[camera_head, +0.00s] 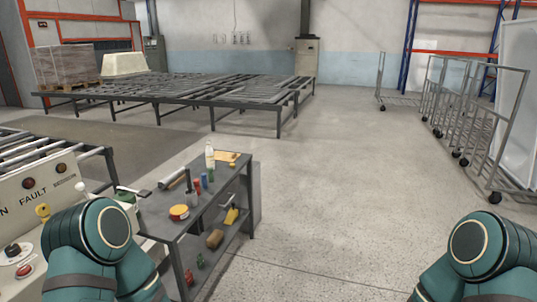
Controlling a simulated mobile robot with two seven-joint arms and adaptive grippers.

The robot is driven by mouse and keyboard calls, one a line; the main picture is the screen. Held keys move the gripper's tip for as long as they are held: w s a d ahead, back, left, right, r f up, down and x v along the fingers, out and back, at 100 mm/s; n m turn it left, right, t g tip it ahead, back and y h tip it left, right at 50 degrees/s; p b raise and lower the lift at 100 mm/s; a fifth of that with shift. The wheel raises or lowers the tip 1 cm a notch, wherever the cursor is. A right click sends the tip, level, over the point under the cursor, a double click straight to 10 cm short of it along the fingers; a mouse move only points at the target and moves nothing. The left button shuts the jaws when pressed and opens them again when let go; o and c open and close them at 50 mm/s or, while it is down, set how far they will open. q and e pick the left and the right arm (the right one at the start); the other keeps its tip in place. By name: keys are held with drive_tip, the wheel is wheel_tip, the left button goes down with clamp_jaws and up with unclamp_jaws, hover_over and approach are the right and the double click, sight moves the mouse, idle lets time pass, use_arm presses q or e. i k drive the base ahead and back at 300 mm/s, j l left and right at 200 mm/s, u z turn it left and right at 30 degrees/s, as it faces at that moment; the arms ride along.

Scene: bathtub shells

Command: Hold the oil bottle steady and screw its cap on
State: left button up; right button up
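A slim pale bottle (210,156) stands upright near the back of the top shelf of a grey cart (163,226), left of the middle of the head view. It may be the oil bottle, but it is too small to be sure. I cannot make out a separate cap among the small items. Only rounded teal parts of my two arms show, at the bottom left and bottom right corners. Neither gripper is in view.
The cart top also holds a red-and-yellow round tin (179,212), a blue can (204,181) and other small items. A control panel (45,215) is at the left. Roller tables (200,88) stand behind. Wheeled racks (485,130) stand right. The middle floor is clear.

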sight(209, 151)
drive_tip(key=i+l+u, duration=0.25)
drive_tip(key=i, duration=0.15)
drive_tip(key=i+l+u, duration=0.15)
drive_tip(key=i+u, duration=0.15)
drive_tip(key=i+z, duration=0.15)
drive_tip(key=z, duration=0.65)
drive_tip(key=i, duration=4.3)
drive_tip(key=u, duration=0.8)
